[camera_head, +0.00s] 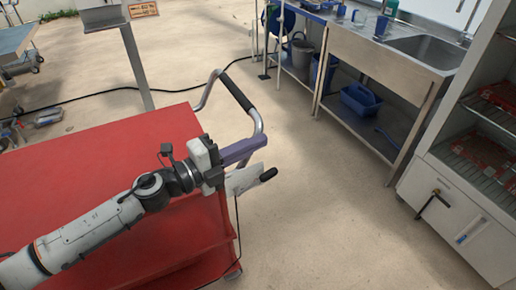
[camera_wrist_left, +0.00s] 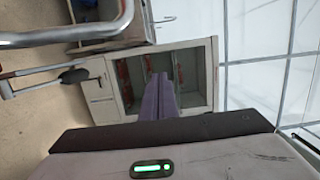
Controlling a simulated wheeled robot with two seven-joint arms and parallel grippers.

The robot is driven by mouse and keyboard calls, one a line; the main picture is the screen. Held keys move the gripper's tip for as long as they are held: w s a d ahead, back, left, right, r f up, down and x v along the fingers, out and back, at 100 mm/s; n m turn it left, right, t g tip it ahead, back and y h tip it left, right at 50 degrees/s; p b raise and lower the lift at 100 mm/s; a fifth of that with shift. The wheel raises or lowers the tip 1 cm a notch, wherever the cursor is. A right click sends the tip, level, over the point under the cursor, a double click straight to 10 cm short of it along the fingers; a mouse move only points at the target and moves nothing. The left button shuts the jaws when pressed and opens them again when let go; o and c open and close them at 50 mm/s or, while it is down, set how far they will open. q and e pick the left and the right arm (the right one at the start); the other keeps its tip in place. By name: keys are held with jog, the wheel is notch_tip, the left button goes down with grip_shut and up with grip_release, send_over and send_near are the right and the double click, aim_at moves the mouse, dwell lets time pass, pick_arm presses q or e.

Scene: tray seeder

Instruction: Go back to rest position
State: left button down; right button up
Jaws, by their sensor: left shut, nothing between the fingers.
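My left gripper (camera_head: 258,143) reaches over the right end of the red cart, with its purple fingers pointing right, just below the cart's push handle (camera_head: 237,92). Its fingers are together with nothing between them. In the left wrist view the shut purple fingers (camera_wrist_left: 160,92) stand out in front of the pale cabinet. My left arm crosses above the red cart top (camera_head: 90,165) from the lower left. My right gripper is not in view.
A white part with a black grip (camera_head: 268,174) sits close below the fingers. A sink bench (camera_head: 370,62) stands at the back right, with a blue crate (camera_head: 361,101) on its lower shelf. A pale cabinet (camera_head: 455,205) stands at the right. Open floor (camera_head: 310,190) lies between.

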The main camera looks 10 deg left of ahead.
pick_arm(q)
jog(key=shift+s+r, duration=0.1)
jog(key=shift+r, duration=0.2)
jog(key=s+a+f+n+g+y, duration=0.1)
jog(key=s+a+f+n+y, duration=0.2)
jog(key=s+f+n, duration=0.5)
jog(key=s+a+f+n+g+y, duration=0.1)
jog(key=s+a+f+n+y, duration=0.2)
jog(key=s+f+n, duration=0.6)
jog(key=s+a+f+n+g+y, duration=0.1)
jog(key=s+a+f+n+y, duration=0.2)
jog(key=s+f+n, duration=0.5)
notch_tip(320, 180, down, 6)
jog(key=shift+s+a+f+n+g+y, duration=0.1)
jog(key=shift+s+a+n+g+y, duration=0.25)
jog(key=shift+s+y, duration=0.65)
jog(key=shift+d, duration=0.2)
